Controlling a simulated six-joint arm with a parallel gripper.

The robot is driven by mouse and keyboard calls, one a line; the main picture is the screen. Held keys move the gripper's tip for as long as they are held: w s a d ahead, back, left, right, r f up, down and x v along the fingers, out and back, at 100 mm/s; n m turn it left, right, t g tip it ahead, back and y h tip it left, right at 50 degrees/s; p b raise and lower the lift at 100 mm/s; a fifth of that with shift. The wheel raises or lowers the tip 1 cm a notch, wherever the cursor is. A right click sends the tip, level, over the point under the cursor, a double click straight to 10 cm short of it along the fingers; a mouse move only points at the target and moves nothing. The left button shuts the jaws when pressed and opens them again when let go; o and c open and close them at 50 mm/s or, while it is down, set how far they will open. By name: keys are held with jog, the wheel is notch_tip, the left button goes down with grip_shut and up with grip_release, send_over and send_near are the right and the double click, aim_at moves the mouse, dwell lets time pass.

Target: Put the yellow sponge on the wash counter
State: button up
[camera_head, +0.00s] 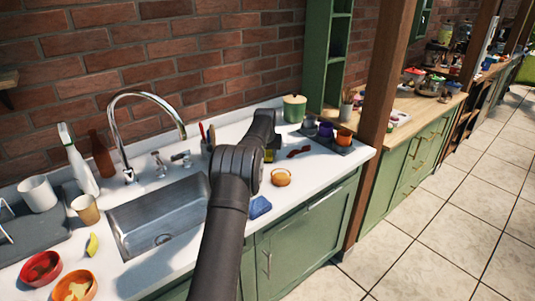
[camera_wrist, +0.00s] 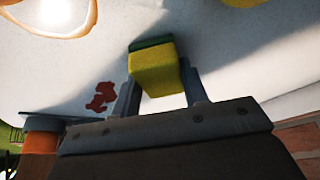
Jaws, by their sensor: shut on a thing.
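The yellow sponge (camera_wrist: 155,78), with a green scouring layer on its far side, is between the two fingers of my gripper (camera_wrist: 160,95) in the wrist view. My gripper is shut on it. In the head view my arm reaches over the white wash counter (camera_head: 322,172), right of the sink. There my gripper (camera_head: 270,150) is mostly hidden behind my arm, with a small yellow patch of the sponge (camera_head: 269,156) showing. White counter surface lies behind the sponge in the wrist view. I cannot tell whether the sponge touches it.
A dark tray with cups (camera_head: 340,143) stands to the right, a lidded pot (camera_head: 294,108) behind. The sink (camera_head: 160,215) and faucet (camera_head: 128,150) are left.

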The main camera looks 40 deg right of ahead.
jog(key=shift+f, duration=0.15)
jog(key=o, duration=0.9)
jog(key=shift+o, duration=0.2)
jog(key=v, duration=1.2)
jog(key=x, duration=1.2)
jog(key=shift+r, duration=1.55)
